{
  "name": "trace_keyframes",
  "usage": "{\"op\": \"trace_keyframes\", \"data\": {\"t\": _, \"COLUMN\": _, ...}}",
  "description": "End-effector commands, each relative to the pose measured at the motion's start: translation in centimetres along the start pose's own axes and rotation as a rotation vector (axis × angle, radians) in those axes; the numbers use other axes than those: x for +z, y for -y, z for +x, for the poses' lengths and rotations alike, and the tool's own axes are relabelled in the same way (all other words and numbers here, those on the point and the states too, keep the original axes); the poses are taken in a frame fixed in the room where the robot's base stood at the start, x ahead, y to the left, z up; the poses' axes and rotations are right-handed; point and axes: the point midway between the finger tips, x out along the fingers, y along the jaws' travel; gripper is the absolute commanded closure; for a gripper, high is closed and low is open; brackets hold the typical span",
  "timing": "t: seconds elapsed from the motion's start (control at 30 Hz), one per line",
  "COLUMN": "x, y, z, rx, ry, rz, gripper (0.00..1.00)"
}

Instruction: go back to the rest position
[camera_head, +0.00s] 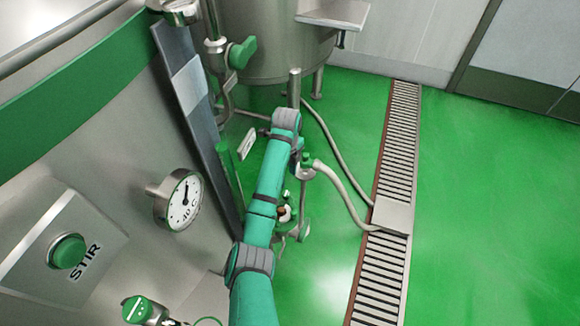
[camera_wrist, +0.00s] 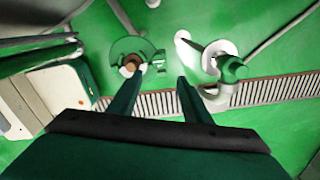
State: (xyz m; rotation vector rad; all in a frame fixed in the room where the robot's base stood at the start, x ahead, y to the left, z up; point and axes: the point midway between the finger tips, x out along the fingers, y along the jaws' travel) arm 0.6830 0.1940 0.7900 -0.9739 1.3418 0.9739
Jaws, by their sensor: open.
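My teal arm with grey joints reaches from the bottom centre of the head view up between the tank on the left and the floor drain. My gripper (camera_wrist: 162,76) shows in the wrist view with its two dark green fingers apart and nothing between them. Its left fingertip overlaps the edge of a green round fitting with a brown and white centre (camera_wrist: 130,66); I cannot tell whether they touch. In the head view my fingers cannot be made out clearly.
A steel tank with a dial gauge (camera_head: 180,200) and a green STIR button (camera_head: 67,251) stands at left. A second tank (camera_head: 275,45) stands behind. A hose (camera_head: 345,183) runs to the drain grate (camera_head: 380,275). The green floor at right is clear.

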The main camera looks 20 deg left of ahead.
Motion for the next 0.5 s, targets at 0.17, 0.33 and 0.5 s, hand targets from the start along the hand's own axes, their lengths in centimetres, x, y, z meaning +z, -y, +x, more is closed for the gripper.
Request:
{"op": "trace_keyframes", "data": {"t": 0.17, "x": 0.0, "y": 0.0, "z": 0.0, "rx": 0.0, "ry": 0.0, "rz": 0.0, "gripper": 0.56}}
{"op": "trace_keyframes", "data": {"t": 0.33, "x": -1.1, "y": 0.3, "z": 1.1, "rx": -0.02, "ry": -0.007, "rz": -0.016, "gripper": 0.56}}
{"op": "trace_keyframes", "data": {"t": 0.5, "x": -5.7, "y": 1.6, "z": 5.2, "rx": -0.121, "ry": -0.035, "rz": -0.101, "gripper": 0.56}}
